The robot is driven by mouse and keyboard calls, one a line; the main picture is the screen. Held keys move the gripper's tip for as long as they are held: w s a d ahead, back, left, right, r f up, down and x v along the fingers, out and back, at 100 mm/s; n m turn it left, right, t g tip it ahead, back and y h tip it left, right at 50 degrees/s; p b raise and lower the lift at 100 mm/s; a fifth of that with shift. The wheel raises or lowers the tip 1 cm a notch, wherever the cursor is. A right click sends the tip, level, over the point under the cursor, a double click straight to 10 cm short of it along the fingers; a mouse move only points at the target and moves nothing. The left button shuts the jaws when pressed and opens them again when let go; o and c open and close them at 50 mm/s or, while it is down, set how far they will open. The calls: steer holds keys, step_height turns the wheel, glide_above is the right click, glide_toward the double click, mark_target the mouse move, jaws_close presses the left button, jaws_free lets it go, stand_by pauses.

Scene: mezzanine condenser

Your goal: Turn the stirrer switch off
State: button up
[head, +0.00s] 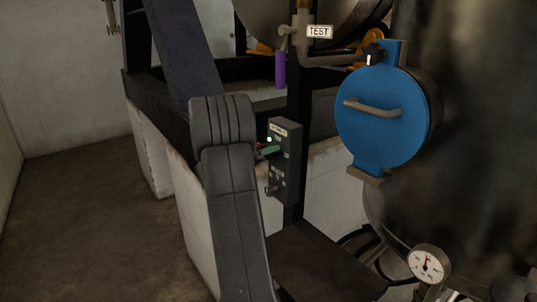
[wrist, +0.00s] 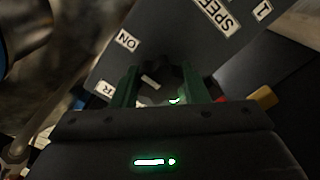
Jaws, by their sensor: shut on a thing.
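A dark control box (head: 291,170) with white labels is fixed to a black post. In the wrist view its panel (wrist: 165,35) shows labels reading ON and SPEED. My gripper (wrist: 160,82) has its green fingers on both sides of a dark rotary knob (wrist: 150,82) with a white mark, near the ON label, and is shut on it. The knob's lower part is hidden by my gripper. In the head view my gripper (head: 270,151) is at the box's upper front, and the held knob is hidden there. I cannot tell exactly which position the mark points to.
Another knob (head: 271,190) sits lower on the box. A vessel with a blue round hatch (head: 382,120) and a pressure gauge (head: 429,263) stands at right. A TEST label (head: 319,32) hangs by a pipe above. Open floor (head: 75,220) lies at left.

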steer(key=n+b, duration=0.1)
steer(key=b, duration=0.1)
steer(key=shift+f+n+b, duration=0.25)
steer(key=shift+n+b, duration=0.1)
steer(key=shift+n, duration=0.05)
steer(key=shift+n+b, duration=0.8)
steer(key=shift+b, duration=0.15)
steer(key=n+b, duration=0.2)
steer(key=n, duration=0.2)
steer(key=shift+r+n+b, duration=0.1)
steer(key=shift+n+b, duration=0.2)
steer(key=shift+b, duration=0.05)
steer(key=n, duration=0.5)
steer(key=shift+r, duration=0.15)
steer(key=shift+n+p, duration=0.55)
steer(key=shift+n, duration=1.85)
steer(key=o, duration=1)
steer(key=shift+c, duration=0.2)
